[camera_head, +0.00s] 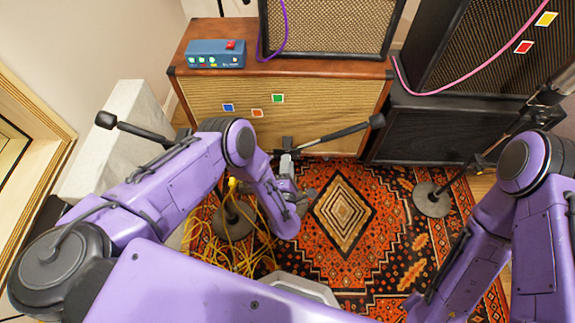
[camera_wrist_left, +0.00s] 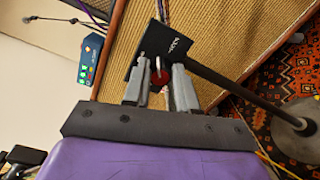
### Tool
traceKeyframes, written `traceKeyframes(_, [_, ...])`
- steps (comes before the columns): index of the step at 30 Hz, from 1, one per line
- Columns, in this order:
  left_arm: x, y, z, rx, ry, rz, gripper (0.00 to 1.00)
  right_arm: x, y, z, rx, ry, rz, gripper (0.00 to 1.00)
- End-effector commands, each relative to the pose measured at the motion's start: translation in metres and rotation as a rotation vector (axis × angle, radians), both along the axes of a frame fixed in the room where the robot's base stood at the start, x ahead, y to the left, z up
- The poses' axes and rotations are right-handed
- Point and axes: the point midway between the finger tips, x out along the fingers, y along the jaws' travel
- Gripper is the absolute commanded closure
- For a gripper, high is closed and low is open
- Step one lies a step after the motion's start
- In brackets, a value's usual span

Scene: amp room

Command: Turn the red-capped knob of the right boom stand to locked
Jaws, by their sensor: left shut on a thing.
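My left gripper (camera_head: 287,154) is at a black boom stand in the middle of the head view. In the left wrist view its two grey fingers (camera_wrist_left: 160,66) are closed on either side of the red-capped knob (camera_wrist_left: 161,78). A black plate (camera_wrist_left: 164,48) with small white lettering is just beyond the fingertips; I cannot read the lettering for certain. A dark pole runs from there to a round base (camera_wrist_left: 294,118). The boom arm (camera_head: 340,133) shows right of the gripper in the head view. The knob is hidden in the head view. My right gripper is out of view.
Another stand's round base (camera_head: 432,199) is on the patterned rug (camera_head: 385,255) at right. Yellow cables (camera_head: 213,245) lie on the left. A wooden amp (camera_head: 330,98) with a blue box (camera_head: 216,54) on top, and dark cabinets (camera_head: 430,130), close off the back.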

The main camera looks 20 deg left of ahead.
Motion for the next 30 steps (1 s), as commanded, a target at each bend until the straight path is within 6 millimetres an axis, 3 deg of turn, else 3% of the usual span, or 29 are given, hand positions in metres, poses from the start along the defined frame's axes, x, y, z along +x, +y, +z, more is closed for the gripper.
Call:
traceKeyframes(15, [-0.0005, -0.0012, -0.0016, 0.425, 0.123, -0.003, 1.00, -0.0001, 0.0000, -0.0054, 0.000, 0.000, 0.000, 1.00])
traceKeyframes(30, [-0.0008, -0.0010, -0.0020, 0.602, 0.176, -0.002, 1.00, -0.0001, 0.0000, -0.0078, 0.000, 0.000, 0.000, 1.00])
